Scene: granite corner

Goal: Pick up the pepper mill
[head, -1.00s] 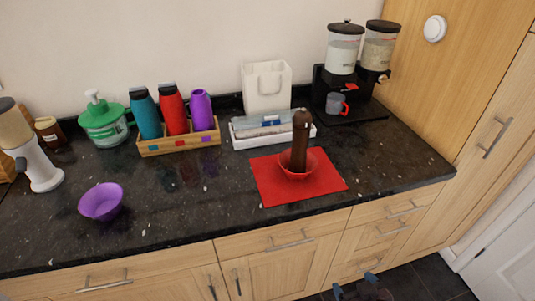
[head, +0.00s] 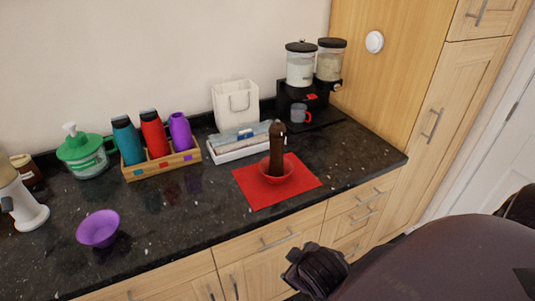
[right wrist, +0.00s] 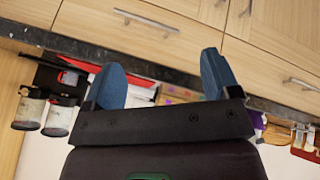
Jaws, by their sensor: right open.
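My left gripper is not in view.
Behind the mill are a white tray (head: 227,156) of packets and a white holder (head: 236,106). A dispenser (head: 300,70) and grey mug (head: 299,114) stand at the back right. A bottle crate (head: 150,168) and purple bowl (head: 98,228) are left. The counter's front edge lies above my arm.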

